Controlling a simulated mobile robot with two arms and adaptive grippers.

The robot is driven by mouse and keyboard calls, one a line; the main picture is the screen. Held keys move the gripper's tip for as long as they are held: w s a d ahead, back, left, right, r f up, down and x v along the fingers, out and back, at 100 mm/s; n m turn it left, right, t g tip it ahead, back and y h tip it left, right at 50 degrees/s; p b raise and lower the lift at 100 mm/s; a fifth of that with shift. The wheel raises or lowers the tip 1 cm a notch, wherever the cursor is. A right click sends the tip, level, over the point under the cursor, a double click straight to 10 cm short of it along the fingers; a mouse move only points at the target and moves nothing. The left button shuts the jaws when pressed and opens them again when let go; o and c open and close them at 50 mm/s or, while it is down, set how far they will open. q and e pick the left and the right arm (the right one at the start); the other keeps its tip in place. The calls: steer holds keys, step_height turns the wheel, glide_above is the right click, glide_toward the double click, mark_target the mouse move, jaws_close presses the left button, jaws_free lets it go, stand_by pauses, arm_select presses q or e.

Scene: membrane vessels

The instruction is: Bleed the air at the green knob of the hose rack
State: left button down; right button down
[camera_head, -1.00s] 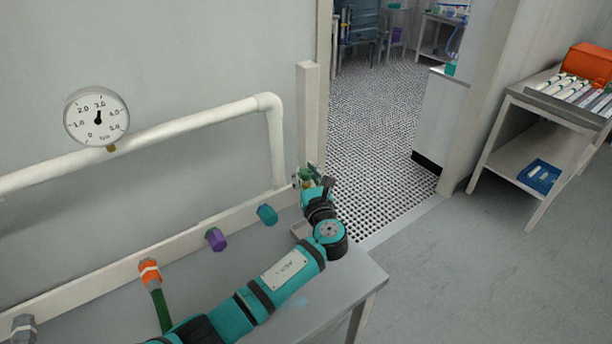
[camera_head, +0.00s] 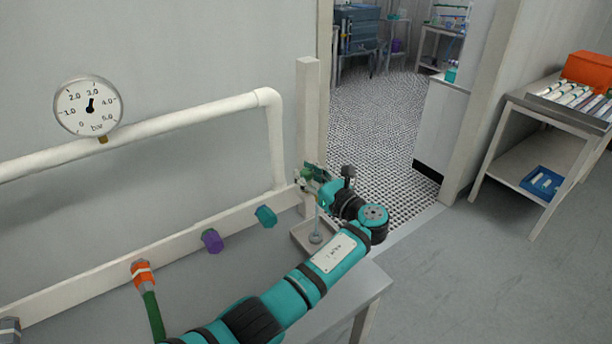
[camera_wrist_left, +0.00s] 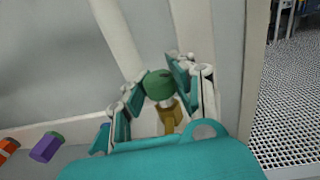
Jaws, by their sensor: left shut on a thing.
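The green knob (camera_wrist_left: 158,85) sits on a brass fitting (camera_wrist_left: 172,116) in the left wrist view, in front of the pale wall. My left gripper (camera_wrist_left: 161,80) has its fingers on both sides of the knob and is shut on it. In the head view the left gripper (camera_head: 314,182) is at the right end of the rack rail (camera_head: 180,251), beside the white post; the knob is mostly covered there. A thin pale vertical streak (camera_head: 317,219), like a liquid stream, runs below the gripper to a small tray (camera_head: 299,236). My right gripper is not in view.
Teal (camera_head: 265,216), purple (camera_head: 212,240) and orange (camera_head: 142,273) couplings sit along the rail, with a green hose (camera_head: 153,315) on the orange one. A gauge (camera_head: 88,107) reads about 3 bar. A white post (camera_head: 308,120) stands behind the gripper.

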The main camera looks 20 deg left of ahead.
arm_select(q)
steer(key=shift+f, duration=0.2)
steer(key=c, duration=1)
jaws_free()
steer(key=shift+r, duration=0.2)
steer(key=shift+d, duration=0.15)
steer(key=v, duration=0.7)
steer(key=shift+s+d, duration=0.15)
steer(key=shift+s, duration=0.05)
